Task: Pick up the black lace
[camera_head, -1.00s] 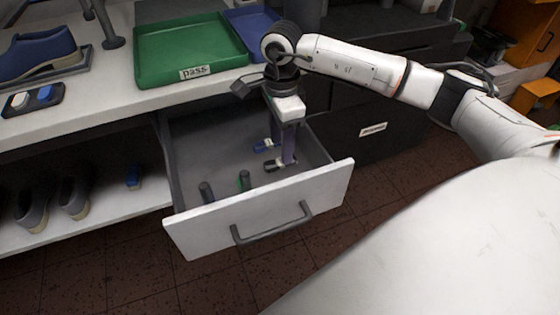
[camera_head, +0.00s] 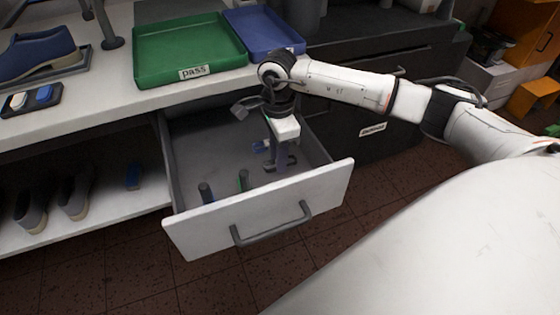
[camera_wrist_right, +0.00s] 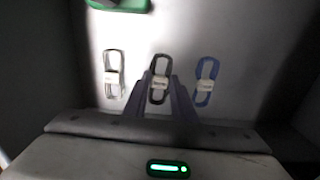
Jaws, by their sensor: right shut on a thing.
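The black lace (camera_wrist_right: 159,80) is a small dark loop with a light band around its middle. It lies between the fingertips of my right gripper (camera_wrist_right: 159,84) in the right wrist view. In the head view the black lace (camera_head: 291,160) is partly hidden by my right gripper (camera_head: 280,163), which reaches down into the open drawer (camera_head: 260,206). The right gripper is shut on the black lace, low over the drawer floor. A blue lace (camera_wrist_right: 206,80) lies to its right and a pale lace (camera_wrist_right: 114,74) to its left in the wrist view. My left gripper is not in view.
Two dark upright cylinders, one greenish (camera_head: 243,181), stand near the drawer front. The drawer walls surround my gripper. Above are a green tray (camera_head: 190,75) marked "pass" and a blue tray (camera_head: 268,48) on the counter.

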